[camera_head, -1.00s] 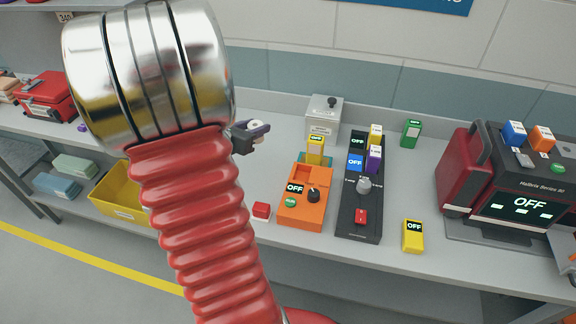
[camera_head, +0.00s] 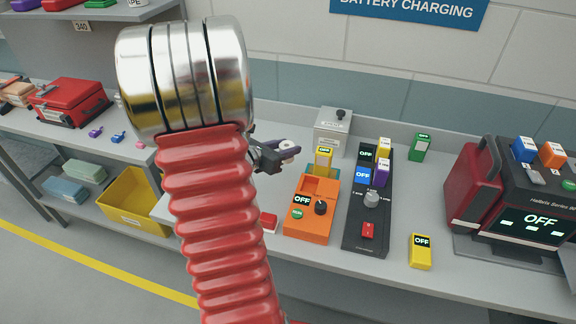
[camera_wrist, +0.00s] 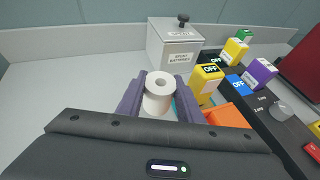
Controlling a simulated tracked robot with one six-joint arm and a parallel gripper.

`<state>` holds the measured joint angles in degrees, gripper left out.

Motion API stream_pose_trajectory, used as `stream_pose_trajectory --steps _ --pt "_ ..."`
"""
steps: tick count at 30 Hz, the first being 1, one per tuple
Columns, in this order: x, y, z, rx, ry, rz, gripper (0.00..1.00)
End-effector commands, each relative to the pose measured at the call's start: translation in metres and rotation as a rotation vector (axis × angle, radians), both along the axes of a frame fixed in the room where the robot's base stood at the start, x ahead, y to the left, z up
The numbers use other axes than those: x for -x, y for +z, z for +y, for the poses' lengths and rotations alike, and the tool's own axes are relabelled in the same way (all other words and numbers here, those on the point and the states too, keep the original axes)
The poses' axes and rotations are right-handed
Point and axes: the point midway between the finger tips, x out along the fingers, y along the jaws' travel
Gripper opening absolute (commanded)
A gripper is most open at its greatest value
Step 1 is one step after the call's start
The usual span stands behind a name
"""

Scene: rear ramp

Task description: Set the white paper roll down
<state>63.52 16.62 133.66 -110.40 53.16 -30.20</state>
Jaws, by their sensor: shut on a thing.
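The white paper roll (camera_wrist: 158,90) stands upright between the purple fingers of my gripper (camera_wrist: 159,100) in the wrist view. My gripper is shut on it, one finger on each side. In the head view my gripper (camera_head: 286,152) is over the grey bench (camera_head: 420,185), left of the yellow battery in the orange charger, with the roll (camera_head: 288,144) a small pale patch at its tip. The roll's lower part is hidden by my gripper, so I cannot tell whether it touches the bench.
The orange charger (camera_head: 312,212) and black charger (camera_head: 367,215) hold batteries just to the right. A grey spent-batteries box (camera_head: 332,130) stands behind. A red block (camera_head: 268,221) lies in front. Bare bench lies left of the box in the wrist view.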

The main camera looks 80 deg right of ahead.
Motion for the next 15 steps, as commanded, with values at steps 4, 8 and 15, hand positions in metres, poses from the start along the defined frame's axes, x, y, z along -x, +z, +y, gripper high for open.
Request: stream_pose_trajectory --steps 4,8,15 --pt "0.001 -0.018 0.000 -0.003 0.000 0.001 0.11" --pt "0.001 -0.023 0.000 0.000 -0.001 0.000 0.11" --pt "0.000 -0.023 0.000 0.000 -0.001 0.000 0.11"
